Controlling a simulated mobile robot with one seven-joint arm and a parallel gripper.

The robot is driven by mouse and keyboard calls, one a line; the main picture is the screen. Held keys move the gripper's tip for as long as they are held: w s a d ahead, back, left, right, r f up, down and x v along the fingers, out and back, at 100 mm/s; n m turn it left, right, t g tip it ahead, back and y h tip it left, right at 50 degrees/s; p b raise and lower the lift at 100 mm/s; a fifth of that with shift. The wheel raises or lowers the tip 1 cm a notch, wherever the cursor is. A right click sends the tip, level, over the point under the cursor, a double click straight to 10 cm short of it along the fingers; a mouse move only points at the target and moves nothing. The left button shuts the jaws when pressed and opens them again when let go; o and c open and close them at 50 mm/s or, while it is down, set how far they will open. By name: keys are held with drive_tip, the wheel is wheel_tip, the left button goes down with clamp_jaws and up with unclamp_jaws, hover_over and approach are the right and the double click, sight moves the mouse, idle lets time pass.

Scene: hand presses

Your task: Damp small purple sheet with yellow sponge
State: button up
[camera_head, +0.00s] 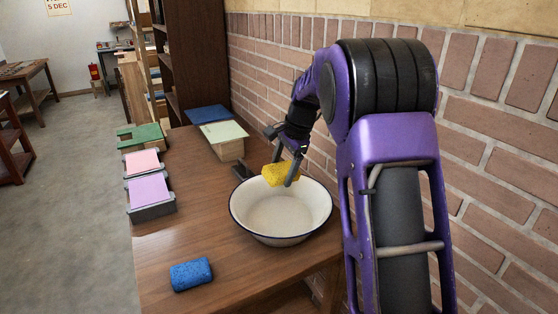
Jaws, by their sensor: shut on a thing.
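The yellow sponge (278,175) is held in my gripper (284,172), which is shut on it above the far side of a white enamel bowl (262,232) with a dark rim. The sponge appears clear of the bowl's floor; I cannot tell whether it touches the rim. A small purple sheet (148,190) lies flat on a dark grey tray or block (154,212) at the table's left edge, left of the bowl. My gripper is well to the right of the purple sheet.
A blue sponge (191,274) lies at the front of the wooden table (215,240). Behind the purple sheet are a pink sheet (142,160), a green frame (141,134), a pale green sheet on a block (224,131) and a blue sheet (208,114). A brick wall (480,110) borders the right side.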

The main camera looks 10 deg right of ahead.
sight(282, 182)
drive_tip(key=shift+w+f, duration=0.1)
drive_tip(key=shift+f, duration=0.85)
drive_tip(key=shift+f+b, duration=2.7)
drive_tip(key=shift+f, duration=1.7)
wheel_tip(282, 182, up, 6)
drive_tip(key=p, duration=0.5)
drive_tip(key=shift+r, duration=1.4)
drive_tip(key=shift+r, duration=0.1)
drive_tip(key=shift+r, duration=1.9)
